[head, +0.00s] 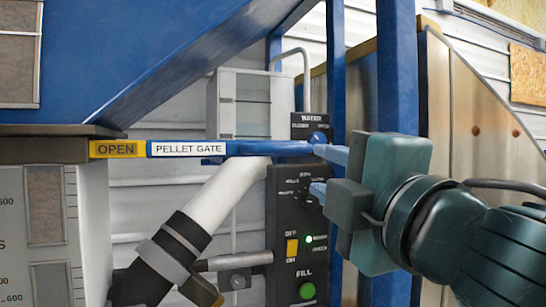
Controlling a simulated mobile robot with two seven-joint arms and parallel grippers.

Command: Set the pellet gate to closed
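The pellet gate (240,148) is a flat blue bar with a white PELLET GATE label, running level out from under the blue hopper. A yellow OPEN tag (117,149) shows on it beside the hopper's outlet. My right gripper (325,172) comes in from the right at the bar's right end. Its two blue fingers stand apart, with the dark panel showing between them. The upper finger overlaps the bar's end in the picture; I cannot tell whether they touch. My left gripper is not in view.
A black control panel (285,230) with a switch, a green light and a green FILL button stands behind the bar. A WATER dial (318,137) sits above. A white pipe (222,197) slopes below the bar. Blue posts (337,70) stand near my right gripper.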

